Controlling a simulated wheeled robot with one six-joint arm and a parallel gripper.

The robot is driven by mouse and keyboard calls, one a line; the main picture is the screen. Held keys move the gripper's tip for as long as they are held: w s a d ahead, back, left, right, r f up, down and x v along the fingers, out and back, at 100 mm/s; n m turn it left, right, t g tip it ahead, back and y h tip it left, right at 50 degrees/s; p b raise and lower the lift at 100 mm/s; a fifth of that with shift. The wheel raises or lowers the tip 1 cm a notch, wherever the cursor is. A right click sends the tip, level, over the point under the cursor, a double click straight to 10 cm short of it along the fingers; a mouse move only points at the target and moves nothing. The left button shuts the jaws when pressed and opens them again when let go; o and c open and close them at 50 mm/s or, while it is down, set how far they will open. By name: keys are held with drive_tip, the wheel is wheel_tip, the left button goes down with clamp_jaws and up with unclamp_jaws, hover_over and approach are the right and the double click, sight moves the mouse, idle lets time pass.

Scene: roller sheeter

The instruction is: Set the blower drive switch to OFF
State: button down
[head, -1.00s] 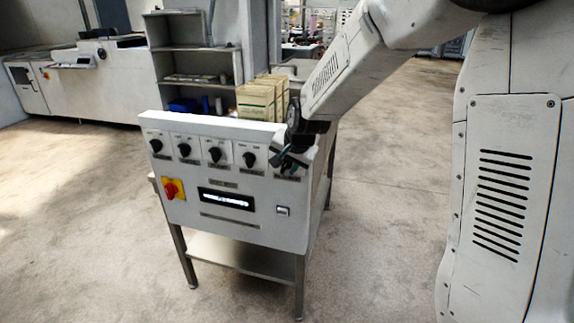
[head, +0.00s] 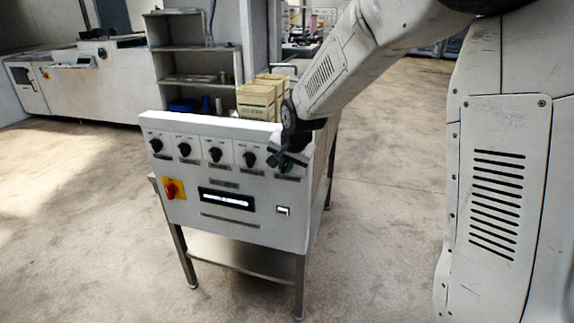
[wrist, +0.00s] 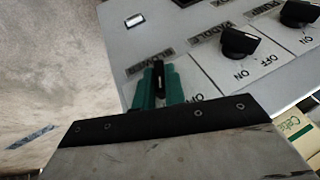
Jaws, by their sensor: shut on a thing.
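The blower drive switch (wrist: 158,72) is a small black knob on the panel, under a label reading BLOWER in the wrist view. My gripper (wrist: 158,86), with green fingertips, is shut on this knob, one finger on each side. Part of a position marking shows right of the fingers; the rest is hidden, so I cannot tell which setting the knob points to. In the head view my gripper (head: 285,160) is at the right end of the knob row and covers the blower switch.
The paddle knob (wrist: 238,42) is beside it, with OFF and ON markings. More black knobs (head: 215,154) continue left. Cream boxes (head: 258,100) stand behind the panel.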

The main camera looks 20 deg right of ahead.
drive_tip(key=g+h, duration=0.1)
drive_tip(key=n+g+h, duration=0.1)
drive_tip(key=h, duration=0.1)
drive_tip(key=shift+w+a+g+h, duration=0.15)
drive_tip(key=shift+a+g+h, duration=0.15)
drive_tip(key=shift+g, duration=0.1)
drive_tip(key=shift+a+f+n+g+h, duration=0.1)
drive_tip(key=shift+n+g+h, duration=0.2)
drive_tip(key=shift+g+h, duration=0.8)
drive_tip(key=shift+h, duration=0.4)
drive_tip(key=c, duration=1.5)
unclamp_jaws()
drive_tip(key=shift+o, duration=0.2)
drive_tip(key=v, duration=0.7)
drive_tip(key=shift+a+r, duration=0.2)
drive_tip(key=shift+r, duration=0.2)
